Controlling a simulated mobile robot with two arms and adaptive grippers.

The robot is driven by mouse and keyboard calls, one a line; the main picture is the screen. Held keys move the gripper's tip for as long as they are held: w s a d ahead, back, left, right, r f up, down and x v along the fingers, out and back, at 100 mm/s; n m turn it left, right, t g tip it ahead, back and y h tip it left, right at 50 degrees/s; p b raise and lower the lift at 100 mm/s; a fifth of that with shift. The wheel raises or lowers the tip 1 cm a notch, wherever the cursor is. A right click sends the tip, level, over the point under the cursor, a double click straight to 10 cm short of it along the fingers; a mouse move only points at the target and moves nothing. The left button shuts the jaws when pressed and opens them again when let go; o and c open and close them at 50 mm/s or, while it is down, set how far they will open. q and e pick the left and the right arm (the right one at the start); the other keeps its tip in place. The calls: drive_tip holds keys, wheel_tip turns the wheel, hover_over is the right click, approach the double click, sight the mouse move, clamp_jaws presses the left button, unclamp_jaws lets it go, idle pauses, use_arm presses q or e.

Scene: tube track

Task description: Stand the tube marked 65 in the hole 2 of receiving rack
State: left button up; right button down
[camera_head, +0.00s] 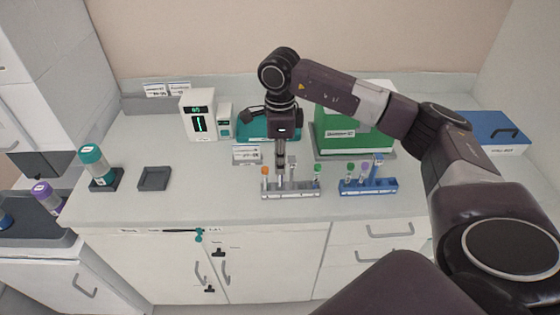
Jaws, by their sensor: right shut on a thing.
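My right gripper (281,163) points down over the grey rack (292,192) near the middle of the counter. It is shut on a slim tube at the rack's row; the tube is mostly hidden by the fingers, and whether it sits in a hole cannot be told. In the grey rack, an orange-capped tube (265,172) stands to the left and a green-capped tube (317,171) to the right. A blue rack (378,187) to the right holds several small capped tubes. The number 65 and the hole numbers are too small to read. My left gripper is out of view.
A teal-capped large tube (97,168) stands in a dark holder at the left, beside an empty dark tray (154,178). A white device (199,114), a green box (340,138) and a blue box (497,132) stand behind.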

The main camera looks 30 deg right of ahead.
drive_tip(key=shift+f+b, duration=0.3)
drive_tip(key=shift+f, duration=0.2)
drive_tip(key=shift+f, duration=0.1)
drive_tip(key=shift+f+b, duration=0.55)
drive_tip(key=c, duration=1.8)
unclamp_jaws()
drive_tip(key=shift+c, duration=0.2)
wheel_tip(320, 180, up, 12)
drive_tip(key=shift+r, duration=0.1)
